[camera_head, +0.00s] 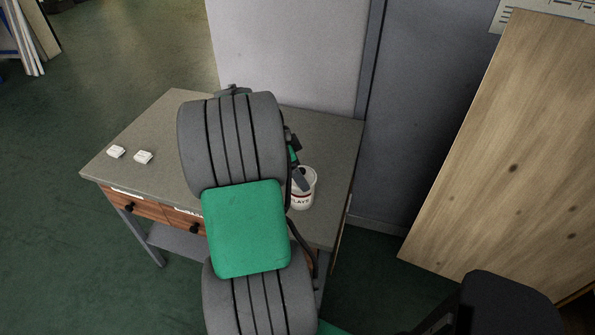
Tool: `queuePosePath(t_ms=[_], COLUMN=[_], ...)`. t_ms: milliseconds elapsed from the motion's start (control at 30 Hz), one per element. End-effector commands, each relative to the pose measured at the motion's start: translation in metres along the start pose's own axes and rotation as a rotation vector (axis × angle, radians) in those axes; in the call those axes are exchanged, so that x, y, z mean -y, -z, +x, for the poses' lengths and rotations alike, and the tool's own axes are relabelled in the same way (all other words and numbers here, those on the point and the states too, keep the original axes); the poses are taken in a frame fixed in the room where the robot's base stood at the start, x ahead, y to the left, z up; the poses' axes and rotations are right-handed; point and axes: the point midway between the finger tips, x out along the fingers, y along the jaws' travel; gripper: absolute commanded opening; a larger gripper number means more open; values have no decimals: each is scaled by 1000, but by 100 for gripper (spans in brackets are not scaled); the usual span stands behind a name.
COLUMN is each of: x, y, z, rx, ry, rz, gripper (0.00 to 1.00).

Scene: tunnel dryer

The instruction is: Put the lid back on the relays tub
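The relays tub (304,194) is a small white round tub with dark lettering, partly readable, on the right part of the grey table top. My arm hides its left side. My gripper (299,176) is mostly hidden behind my arm. A dark part of it shows at the tub's top, overlapping the rim in the picture. I cannot tell whether it touches the tub, whether its fingers are open or shut, or whether it holds anything. I cannot make out a lid.
The table (326,140) has wooden drawers with black knobs in front. A pale panel and grey wall stand behind. A large wooden board (510,150) leans at right.

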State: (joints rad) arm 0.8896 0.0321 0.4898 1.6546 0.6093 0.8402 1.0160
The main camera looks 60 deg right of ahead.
Motion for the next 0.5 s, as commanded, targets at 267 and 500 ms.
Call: queuePosePath(t_ms=[267,500], x=[0,0], y=[0,0], z=[0,0], rx=[0,0], ry=[0,0], rz=[0,0], gripper=[43,100])
